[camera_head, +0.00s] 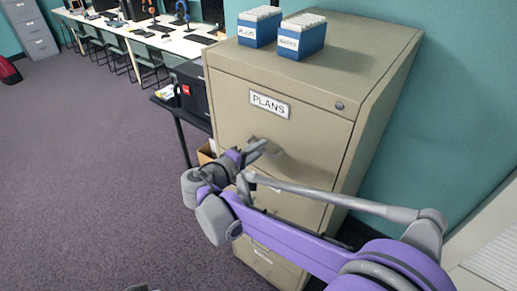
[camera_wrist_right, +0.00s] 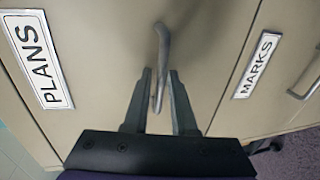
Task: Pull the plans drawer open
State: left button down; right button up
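The plans drawer (camera_head: 235,122) is the top drawer of a beige filing cabinet and looks closed, flush with the front. Its PLANS label (camera_head: 269,104) also shows in the right wrist view (camera_wrist_right: 38,60). The drawer's metal handle (camera_wrist_right: 161,45) reaches between the fingers of my right gripper (camera_wrist_right: 160,85). These fingers are apart, one on each side of the handle, with narrow gaps showing. In the head view my right gripper (camera_head: 262,150) is at the drawer front below the label and hides most of the handle.
The MARKS drawer (camera_wrist_right: 250,95) is below the plans drawer. Two blue card boxes (camera_head: 258,30) (camera_head: 301,42) stand on the cabinet. A table with a black box (camera_head: 190,90) stands at its left. Open carpet lies left of the cabinet; a teal wall is at its right.

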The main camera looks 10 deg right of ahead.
grip_shut()
dwell(1.4)
